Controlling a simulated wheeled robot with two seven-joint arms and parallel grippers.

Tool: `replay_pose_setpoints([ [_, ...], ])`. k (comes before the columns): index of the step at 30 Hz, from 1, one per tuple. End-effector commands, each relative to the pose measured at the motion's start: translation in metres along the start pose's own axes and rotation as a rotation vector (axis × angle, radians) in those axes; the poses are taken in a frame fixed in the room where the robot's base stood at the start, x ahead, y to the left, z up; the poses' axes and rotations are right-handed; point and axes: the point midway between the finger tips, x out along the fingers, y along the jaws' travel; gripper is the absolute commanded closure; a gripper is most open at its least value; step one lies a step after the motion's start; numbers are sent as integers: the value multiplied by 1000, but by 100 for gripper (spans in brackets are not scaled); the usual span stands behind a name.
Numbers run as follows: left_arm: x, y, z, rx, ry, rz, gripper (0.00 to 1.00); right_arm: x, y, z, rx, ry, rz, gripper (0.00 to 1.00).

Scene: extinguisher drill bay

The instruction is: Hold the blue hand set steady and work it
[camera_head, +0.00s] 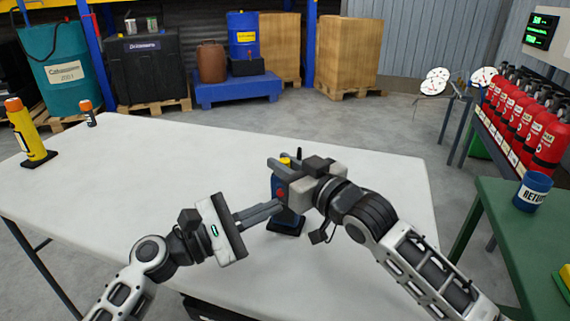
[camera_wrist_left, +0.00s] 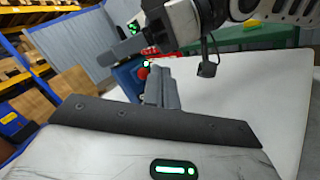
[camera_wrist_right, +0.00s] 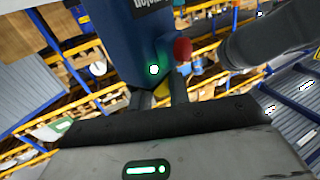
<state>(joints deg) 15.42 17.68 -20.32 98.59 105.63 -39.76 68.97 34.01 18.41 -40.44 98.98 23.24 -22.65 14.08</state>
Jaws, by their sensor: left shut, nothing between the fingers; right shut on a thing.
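The blue hand set (camera_head: 276,186) stands upright on its black base (camera_head: 286,227) near the table's front right. Its yellow top shows between the fingers of my right gripper (camera_head: 284,168), which is shut on its upper part. A red button (camera_wrist_right: 182,48) and a lit green light (camera_wrist_right: 154,70) show on the body (camera_wrist_right: 125,35) in the right wrist view. My left gripper (camera_head: 279,208) is shut and empty, its fingertips close to the button side. In the left wrist view its fingers (camera_wrist_left: 156,70) partly cover the blue body (camera_wrist_left: 125,82); I cannot tell whether they touch the button.
A yellow hand set (camera_head: 32,135) and a small orange-topped item (camera_head: 88,113) stand at the far left of the white table (camera_head: 180,150). A green table (camera_head: 530,225) with a blue return cup (camera_head: 534,190) is at right. The table's middle is clear.

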Motion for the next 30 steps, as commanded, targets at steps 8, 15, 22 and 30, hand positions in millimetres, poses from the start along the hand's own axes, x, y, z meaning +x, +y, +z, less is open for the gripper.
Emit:
replay_pose_setpoints([
  [8, -21, -15, 14, 1, 2, -1, 100, 0, 0, 2, 3, -3, 0, 100],
  [15, -34, -25, 24, 0, 1, 0, 100, 0, 0, 1, 3, -3, 0, 100],
  [22, -36, -26, 26, 1, 0, 0, 100, 0, 0, 1, 3, -3, 0, 100],
  [30, -35, -26, 26, 1, 0, 0, 100, 0, 0, 1, 2, -2, 0, 57],
])
